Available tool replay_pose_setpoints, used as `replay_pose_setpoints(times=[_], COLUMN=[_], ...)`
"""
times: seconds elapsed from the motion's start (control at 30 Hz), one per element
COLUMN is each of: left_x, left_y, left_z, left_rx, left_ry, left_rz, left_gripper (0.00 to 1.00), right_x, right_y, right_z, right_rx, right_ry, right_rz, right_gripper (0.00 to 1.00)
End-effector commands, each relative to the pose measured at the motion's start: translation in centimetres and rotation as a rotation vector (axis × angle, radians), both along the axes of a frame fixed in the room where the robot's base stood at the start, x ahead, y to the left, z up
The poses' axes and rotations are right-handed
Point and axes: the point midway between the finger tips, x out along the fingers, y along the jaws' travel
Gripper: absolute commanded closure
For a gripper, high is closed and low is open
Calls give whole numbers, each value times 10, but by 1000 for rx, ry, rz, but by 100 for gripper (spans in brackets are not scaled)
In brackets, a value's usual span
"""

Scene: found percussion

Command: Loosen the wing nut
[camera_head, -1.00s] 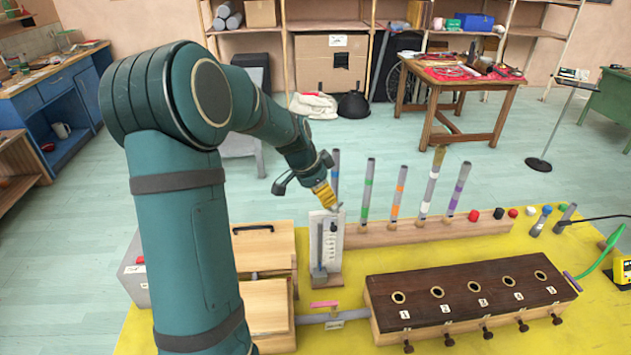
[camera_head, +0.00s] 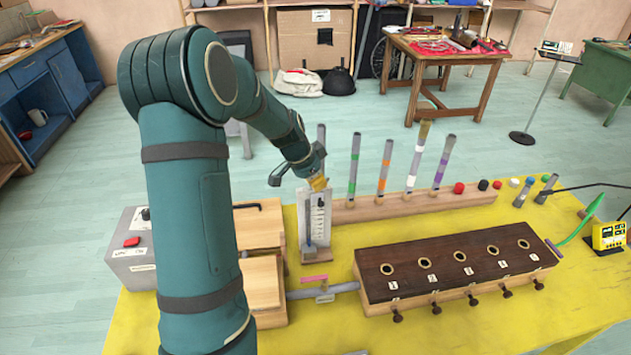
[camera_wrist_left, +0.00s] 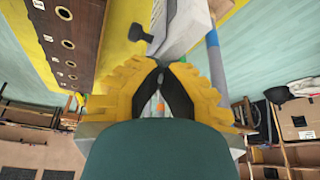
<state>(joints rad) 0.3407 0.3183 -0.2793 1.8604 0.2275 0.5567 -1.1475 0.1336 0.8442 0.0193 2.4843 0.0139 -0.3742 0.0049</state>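An upright white scale plate (camera_head: 309,228) stands on the yellow table. A small dark knob on its face, which looks like the wing nut (camera_head: 320,202), sits near the top. In the left wrist view a dark winged knob (camera_wrist_left: 136,28) sticks out from the plate's side, ahead of the fingers and a little left. My left gripper (camera_head: 318,183) is just above the plate's top. In the left wrist view its yellow fingers (camera_wrist_left: 159,67) stand close together with a narrow gap and nothing held. No contact with the knob shows. My right gripper is not in view.
A row of striped tubes (camera_head: 385,168) stands in a wooden rail right of the plate. A dark-topped box with holes (camera_head: 455,262) lies in front. Wooden boxes (camera_head: 262,228) and a grey box with a red button (camera_head: 132,242) stand at left.

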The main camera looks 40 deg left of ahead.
Motion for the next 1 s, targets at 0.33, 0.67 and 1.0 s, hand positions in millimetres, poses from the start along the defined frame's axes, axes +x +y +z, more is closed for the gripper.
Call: replay_pose_setpoints(times=[0.33,0.67,1.0], left_x=[-1,-1,-1], left_y=[-3,-7,-6], left_z=[3,3,0], left_rx=[0,0,0], left_ry=[2,2,-1], left_rz=[99,322,352], left_gripper=[100,100,100], right_x=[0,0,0], right_y=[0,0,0], right_z=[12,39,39], right_rx=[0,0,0], right_ry=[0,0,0], right_rz=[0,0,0], right_gripper=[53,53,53])
